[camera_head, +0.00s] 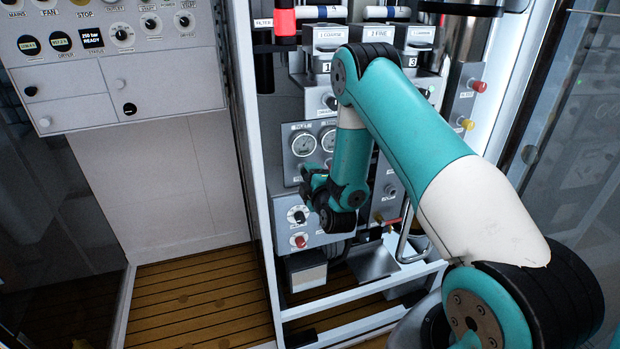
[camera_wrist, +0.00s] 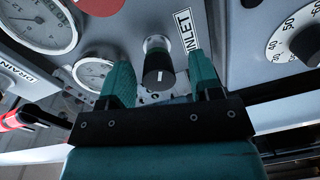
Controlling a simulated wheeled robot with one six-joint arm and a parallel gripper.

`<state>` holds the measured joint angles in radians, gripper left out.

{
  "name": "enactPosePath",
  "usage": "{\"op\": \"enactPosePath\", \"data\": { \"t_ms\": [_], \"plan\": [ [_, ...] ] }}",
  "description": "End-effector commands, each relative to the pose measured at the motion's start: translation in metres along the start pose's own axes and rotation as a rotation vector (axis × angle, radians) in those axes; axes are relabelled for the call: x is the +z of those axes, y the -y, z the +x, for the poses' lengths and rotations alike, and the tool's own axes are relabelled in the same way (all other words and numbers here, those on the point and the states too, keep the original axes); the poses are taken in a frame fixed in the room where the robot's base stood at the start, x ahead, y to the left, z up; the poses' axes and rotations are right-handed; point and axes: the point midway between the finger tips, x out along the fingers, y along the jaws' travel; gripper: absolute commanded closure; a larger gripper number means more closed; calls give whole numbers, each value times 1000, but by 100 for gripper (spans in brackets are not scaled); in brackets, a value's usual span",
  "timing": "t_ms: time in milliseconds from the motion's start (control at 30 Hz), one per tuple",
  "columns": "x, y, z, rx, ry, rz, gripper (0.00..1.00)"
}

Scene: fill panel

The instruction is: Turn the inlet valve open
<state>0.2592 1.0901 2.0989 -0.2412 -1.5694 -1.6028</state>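The inlet valve is a black knob (camera_wrist: 158,68) with a white pointer line and a greenish collar, on a short metal stem. It sits beside the INLET label (camera_wrist: 187,32) in the wrist view. My gripper (camera_wrist: 161,60) has its two teal fingers apart, one on each side of the knob in the picture. Gaps show on both sides, and I cannot tell how deep the knob lies between them. In the head view my gripper (camera_head: 313,184) is at the lower panel, beneath the gauges. I cannot make out the inlet knob there.
Round gauges (camera_wrist: 37,22) lie left of the knob. A numbered dial (camera_wrist: 300,38) with a black knob is on the right. A red handle (camera_wrist: 24,116) is at lower left, near the DRAIN label. The white frame post (camera_head: 251,165) stands left of my gripper.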

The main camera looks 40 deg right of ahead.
Motion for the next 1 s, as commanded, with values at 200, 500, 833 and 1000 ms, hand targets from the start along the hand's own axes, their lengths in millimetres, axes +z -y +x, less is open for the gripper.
{"op": "enactPosePath", "data": {
  "t_ms": [200, 500, 833, 1000],
  "plan": [
    [-1, -1, 0, 3, -1, 1, 42],
    [0, 3, -40, -1, -2, 0, 42],
    [1, 2, -105, 0, 0, 1, 42],
    [1, 0, -118, 1, -1, 1, 42]
  ]
}}
